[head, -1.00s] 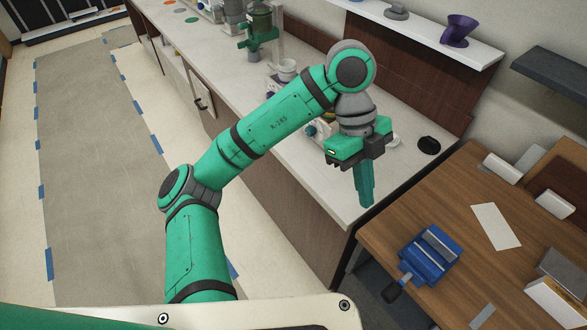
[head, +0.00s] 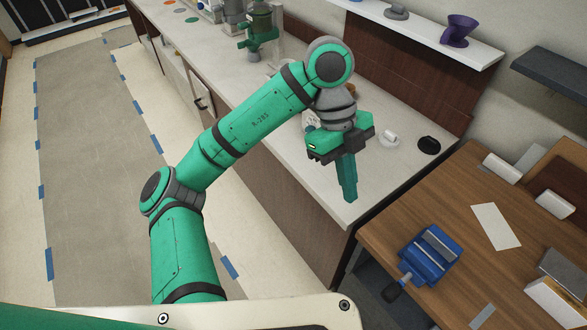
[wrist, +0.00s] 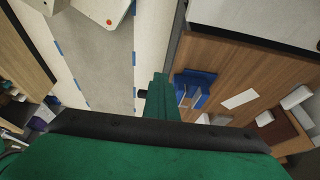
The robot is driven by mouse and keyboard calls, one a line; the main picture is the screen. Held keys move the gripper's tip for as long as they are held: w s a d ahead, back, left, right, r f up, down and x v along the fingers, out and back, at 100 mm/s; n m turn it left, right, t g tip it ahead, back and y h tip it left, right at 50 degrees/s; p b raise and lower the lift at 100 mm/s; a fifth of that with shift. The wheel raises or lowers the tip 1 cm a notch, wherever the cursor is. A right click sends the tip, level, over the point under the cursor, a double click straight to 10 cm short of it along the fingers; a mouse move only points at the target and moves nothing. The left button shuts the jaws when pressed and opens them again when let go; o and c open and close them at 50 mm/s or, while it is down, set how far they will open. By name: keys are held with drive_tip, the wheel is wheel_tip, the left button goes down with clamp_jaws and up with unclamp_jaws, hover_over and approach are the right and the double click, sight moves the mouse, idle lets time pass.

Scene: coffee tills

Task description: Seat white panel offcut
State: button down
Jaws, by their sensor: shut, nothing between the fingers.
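A flat white rectangular piece (head: 495,226), which looks like the white panel offcut, lies on the wooden bench. It also shows in the wrist view (wrist: 239,98). A blue vise (head: 427,256) sits to its left on the same bench, with its jaws apart and a dark handle end at the front. The vise also shows in the wrist view (wrist: 194,88). My gripper (head: 350,198) is shut and empty, pointing down at the near end of the pale counter, left of the bench and apart from both. Its fingers show in the wrist view (wrist: 158,80).
The wooden bench (head: 400,228) has white-and-grey blocks (head: 555,204) and boards along its right side. The pale counter (head: 345,205) holds a black round lid (head: 429,145) and a small white item (head: 389,138). A dark shelf (head: 562,78) hangs above the bench.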

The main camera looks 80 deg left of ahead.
drive_tip(key=s+a, duration=0.5)
drive_tip(key=s, duration=0.6)
drive_tip(key=shift+a, duration=0.2)
idle(2.4)
drive_tip(key=shift+s+a, duration=0.1)
idle(0.6)
